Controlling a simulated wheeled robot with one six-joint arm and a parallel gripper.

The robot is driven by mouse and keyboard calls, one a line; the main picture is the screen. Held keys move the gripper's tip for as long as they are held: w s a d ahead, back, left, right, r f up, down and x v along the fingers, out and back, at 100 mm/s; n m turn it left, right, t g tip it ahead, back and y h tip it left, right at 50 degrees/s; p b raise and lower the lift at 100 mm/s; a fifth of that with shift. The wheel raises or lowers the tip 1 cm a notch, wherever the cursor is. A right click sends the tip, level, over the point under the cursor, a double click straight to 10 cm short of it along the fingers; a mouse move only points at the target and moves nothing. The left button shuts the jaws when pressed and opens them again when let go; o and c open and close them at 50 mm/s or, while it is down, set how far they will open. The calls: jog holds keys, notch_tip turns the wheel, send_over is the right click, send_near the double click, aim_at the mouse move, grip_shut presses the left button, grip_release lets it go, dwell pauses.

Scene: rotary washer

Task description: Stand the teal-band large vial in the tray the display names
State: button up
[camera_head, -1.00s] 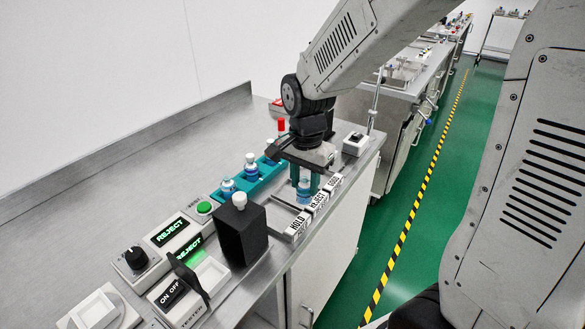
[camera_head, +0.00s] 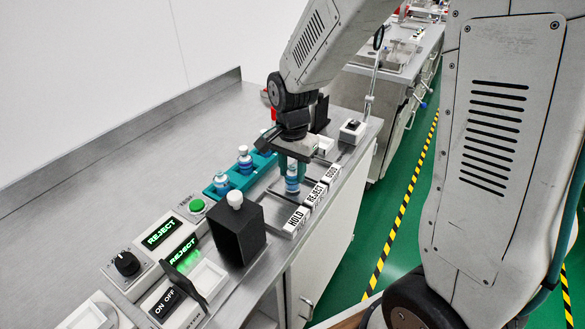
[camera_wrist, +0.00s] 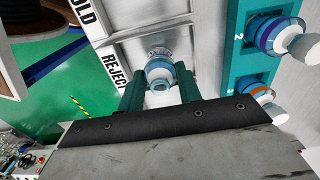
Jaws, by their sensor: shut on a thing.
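My gripper (camera_head: 291,174) is shut on a vial (camera_head: 292,184) with a blue body, held upright over the tray row. In the wrist view the vial (camera_wrist: 160,76) sits between the teal fingers, its pale cap facing the camera; its band colour is hard to tell. The vial is at the REJECT tray (camera_wrist: 122,52), behind the REJECT label (camera_head: 315,195). Whether its base touches the tray floor cannot be told. The display (camera_head: 162,233) reads REJECT in green. The HOLD label (camera_head: 297,219) and GOOD label (camera_head: 332,173) stand on either side.
A teal rack (camera_head: 262,168) with several white-capped vials stands just left of the trays. A black block (camera_head: 238,232) with a white knob on top stands in front of the rack. A small switch box (camera_head: 352,130) is beyond the trays.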

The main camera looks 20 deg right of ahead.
aim_at(292, 167)
jog(key=shift+f, duration=0.15)
jog(key=o, duration=1.1)
jog(key=shift+c, duration=0.2)
notch_tip(292, 167, up, 12)
jog(key=f, duration=0.1)
jog(key=s+d+r+n, duration=0.1)
jog(key=s+r+n, duration=0.1)
jog(key=s, duration=0.5)
jog(key=s+d+r+n, duration=0.1)
jog(key=s+r+n, duration=0.1)
jog(key=s+n, duration=0.3)
jog(key=s+d+r+n+t, duration=0.1)
jog(key=s+n, duration=0.3)
jog(key=s, duration=0.7)
jog(key=shift+r, duration=0.4)
